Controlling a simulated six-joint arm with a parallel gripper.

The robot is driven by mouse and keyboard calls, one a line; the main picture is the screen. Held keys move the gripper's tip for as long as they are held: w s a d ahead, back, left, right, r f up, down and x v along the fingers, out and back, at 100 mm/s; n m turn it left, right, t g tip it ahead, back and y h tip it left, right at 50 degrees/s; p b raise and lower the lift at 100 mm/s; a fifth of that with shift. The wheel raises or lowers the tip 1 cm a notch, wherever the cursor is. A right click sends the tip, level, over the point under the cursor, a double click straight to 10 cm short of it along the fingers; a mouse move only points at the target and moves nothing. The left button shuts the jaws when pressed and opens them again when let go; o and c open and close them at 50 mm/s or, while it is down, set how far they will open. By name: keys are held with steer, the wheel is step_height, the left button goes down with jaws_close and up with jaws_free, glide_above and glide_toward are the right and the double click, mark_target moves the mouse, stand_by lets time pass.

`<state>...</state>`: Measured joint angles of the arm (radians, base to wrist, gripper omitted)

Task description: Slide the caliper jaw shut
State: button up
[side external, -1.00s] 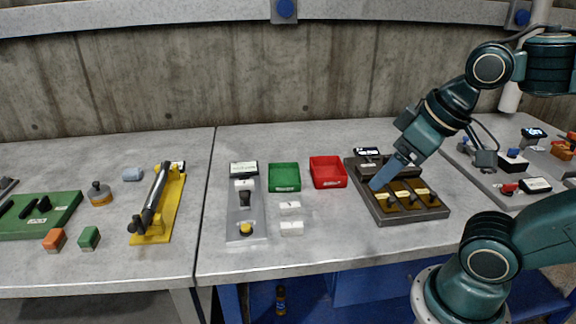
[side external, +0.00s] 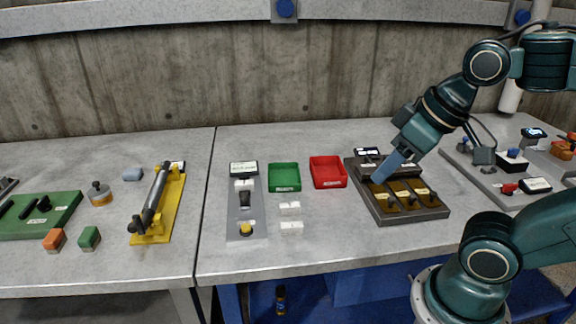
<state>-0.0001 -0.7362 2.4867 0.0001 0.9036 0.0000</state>
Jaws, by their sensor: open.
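I cannot pick out the caliper for certain. A grey plate (side external: 247,225) left of the trays carries a small display (side external: 244,169), a white piece (side external: 244,185), a black upright part (side external: 245,199) and a yellow knob (side external: 246,230); this may be the caliper station. My gripper (side external: 379,178) is far to its right, pointing down and left over the upper left part of a dark compartment tray (side external: 411,216). Its blue fingers look narrow from this side, and the gap between them is hard to see. Nothing is visible in them.
A green tray (side external: 285,189) and red tray (side external: 341,180) stand between the plate and the dark tray. Two white blocks (side external: 291,228) lie beside the plate. A yellow stand (side external: 173,205) is further left. The bench front is mostly clear.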

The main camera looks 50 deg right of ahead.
steer(key=w+r+g, duration=0.2)
steer(key=w+r, duration=0.2)
steer(key=w, duration=0.5)
steer(key=g, duration=0.4)
glide_above(244, 194)
step_height(244, 194, down, 11)
steer(key=shift+f, duration=0.15)
step_height(244, 194, down, 14)
steer(key=shift+s+r, duration=0.1)
steer(key=shift+c, duration=0.4)
